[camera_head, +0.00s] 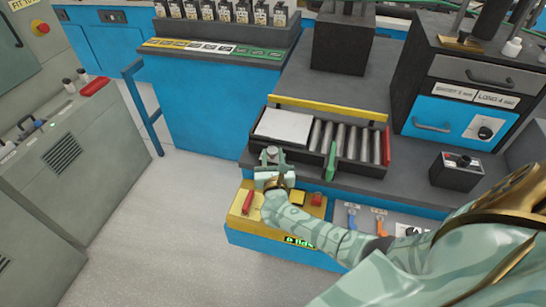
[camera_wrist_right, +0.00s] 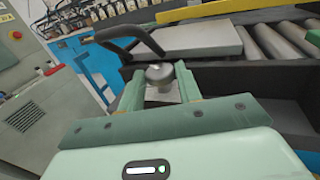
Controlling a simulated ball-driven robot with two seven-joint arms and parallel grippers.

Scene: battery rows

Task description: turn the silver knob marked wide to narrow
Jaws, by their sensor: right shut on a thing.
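The silver knob (camera_wrist_right: 160,74) sits between the fingers of my right gripper (camera_wrist_right: 160,88) in the right wrist view. In the head view the knob (camera_head: 271,152) shows just beyond my right gripper (camera_head: 272,165), at the front left corner of the roller bench. My right gripper is shut on the knob. A small pale plate lies under the knob, and any marking on it is too small to read. My left gripper is in neither view.
A white board (camera_head: 283,130) and several rollers (camera_head: 347,141) lie behind the knob in a dark tray. A yellow panel with a red handle (camera_head: 248,203) is below my right gripper. A dark curved handle (camera_wrist_right: 130,40) rises close by. Open floor (camera_head: 170,230) lies to the left.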

